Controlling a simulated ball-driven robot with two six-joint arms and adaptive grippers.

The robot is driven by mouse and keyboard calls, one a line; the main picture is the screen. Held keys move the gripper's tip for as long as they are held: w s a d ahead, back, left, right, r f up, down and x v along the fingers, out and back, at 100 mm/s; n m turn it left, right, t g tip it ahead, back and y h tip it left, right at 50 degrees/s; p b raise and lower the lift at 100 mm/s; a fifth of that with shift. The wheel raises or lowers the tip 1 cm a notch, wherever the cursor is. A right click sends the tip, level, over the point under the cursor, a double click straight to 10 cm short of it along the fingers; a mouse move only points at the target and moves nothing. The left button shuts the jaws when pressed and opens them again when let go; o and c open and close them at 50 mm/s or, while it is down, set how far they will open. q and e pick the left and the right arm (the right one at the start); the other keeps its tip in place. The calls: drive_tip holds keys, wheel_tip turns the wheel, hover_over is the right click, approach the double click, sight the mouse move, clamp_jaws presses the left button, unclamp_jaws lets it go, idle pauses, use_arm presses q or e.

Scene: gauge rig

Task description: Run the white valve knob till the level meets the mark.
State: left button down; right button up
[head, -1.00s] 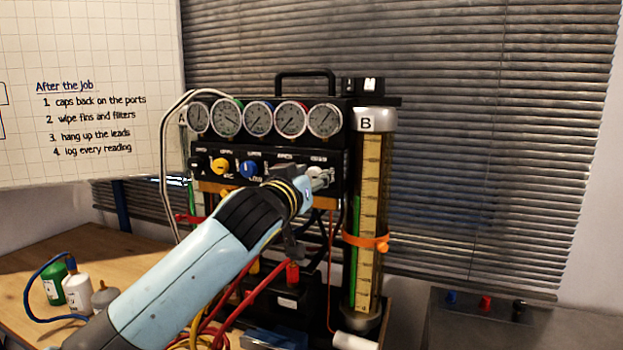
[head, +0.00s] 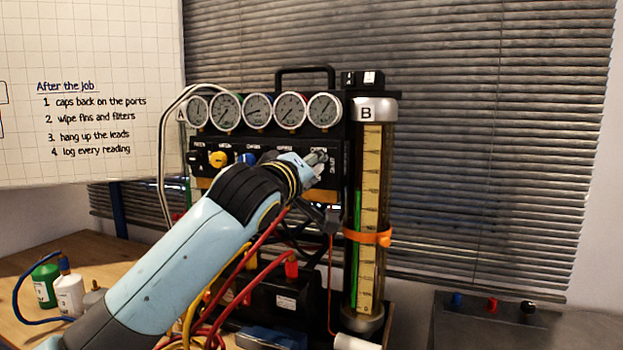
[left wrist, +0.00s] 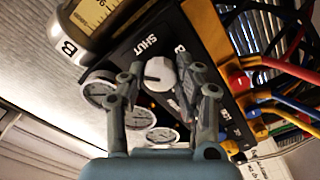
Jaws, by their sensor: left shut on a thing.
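The white valve knob (left wrist: 160,73) sits between the fingers of my left gripper (left wrist: 163,80) in the left wrist view, with the word SHUT on the panel beside it. In the head view my left gripper (head: 319,162) is at the right end of the black panel and mostly hides the knob. It is shut on the knob. Tube B (head: 370,210) stands right of the panel. Its green level column (head: 357,225) tops out above the orange ring mark (head: 368,237). My right gripper does not show.
Several round gauges (head: 258,111) line the rig above the panel. A yellow knob (head: 217,159) and a blue knob (head: 247,159) are left of my gripper. Red hoses (head: 240,285) hang below. Green and white bottles (head: 68,292) stand on the bench at left.

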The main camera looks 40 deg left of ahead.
use_arm(q)
drive_tip(key=shift+f+n+b, duration=0.15)
drive_tip(key=shift+n+b, duration=1.85)
drive_tip(key=shift+n, duration=2.9)
drive_tip(key=c, duration=0.9)
unclamp_jaws()
drive_tip(key=shift+c, duration=0.2)
drive_tip(key=v, duration=1.2)
